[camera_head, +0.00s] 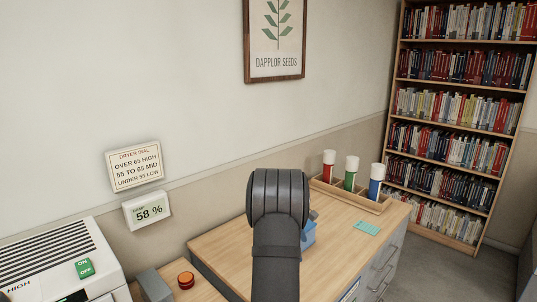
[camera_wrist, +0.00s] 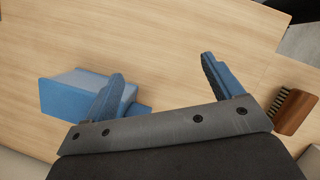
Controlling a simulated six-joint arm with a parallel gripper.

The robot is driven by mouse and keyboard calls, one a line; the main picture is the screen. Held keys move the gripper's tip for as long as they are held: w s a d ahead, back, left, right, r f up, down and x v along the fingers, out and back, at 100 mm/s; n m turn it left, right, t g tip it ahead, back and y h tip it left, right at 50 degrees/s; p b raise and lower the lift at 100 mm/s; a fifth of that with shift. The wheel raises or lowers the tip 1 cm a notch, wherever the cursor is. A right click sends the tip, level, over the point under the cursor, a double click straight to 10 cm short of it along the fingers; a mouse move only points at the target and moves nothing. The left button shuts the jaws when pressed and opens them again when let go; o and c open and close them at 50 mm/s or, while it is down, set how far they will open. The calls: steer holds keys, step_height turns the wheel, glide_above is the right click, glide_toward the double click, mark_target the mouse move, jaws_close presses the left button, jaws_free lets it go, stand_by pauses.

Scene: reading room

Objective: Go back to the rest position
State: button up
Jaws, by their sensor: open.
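My gripper (camera_wrist: 163,85) shows in the wrist view with its two blue-grey fingers spread wide apart, open and empty over the wooden desk top (camera_wrist: 165,40). A blue box-like object (camera_wrist: 70,97) stands on the desk behind the left finger, which partly covers it. I cannot tell whether the finger touches it. In the head view my dark arm rises in front of the desk (camera_head: 220,250) and hides the gripper and most of the blue object (camera_head: 308,234).
A brush (camera_wrist: 293,110) lies at the right in the wrist view. In the head view, a wooden tray (camera_head: 345,197) holds red, green and blue tubes. A green card (camera_head: 367,227), an orange-red button (camera_head: 186,280), a dryer (camera_head: 60,265) and a bookcase (camera_head: 462,110) surround the arm.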

steer(key=shift+s+a+f+m+g+y, duration=0.15)
steer(key=shift+s+a+f+m+g, duration=0.1)
steer(key=shift+s+a+m, duration=0.45)
steer(key=shift+s+a+f+m+g+y, duration=0.15)
steer(key=shift+s+a+m+g, duration=0.25)
steer(key=shift+m, duration=0.45)
steer(key=shift+s+a+f+m+g+y, duration=0.1)
steer(key=shift+s+a+f+m+g, duration=0.1)
steer(key=shift+s+a+m, duration=0.5)
steer(key=shift+d, duration=0.1)
steer(key=o, duration=0.3)
steer(key=s+a+r+t+y, duration=0.2)
steer(key=s+a, duration=0.2)
steer(key=a, duration=0.9)
steer(key=s+a+r+m+t+y, duration=0.1)
steer(key=s+a+t+y, duration=0.15)
steer(key=a, duration=1.15)
steer(key=s+a+r+t+y, duration=0.2)
steer(key=s+a, duration=0.2)
steer(key=a, duration=0.9)
steer(key=x, duration=1)
steer(key=shift+s+a, duration=0.1)
steer(key=shift+s, duration=0.1)
steer(key=v, duration=1)
steer(key=shift+w, duration=0.15)
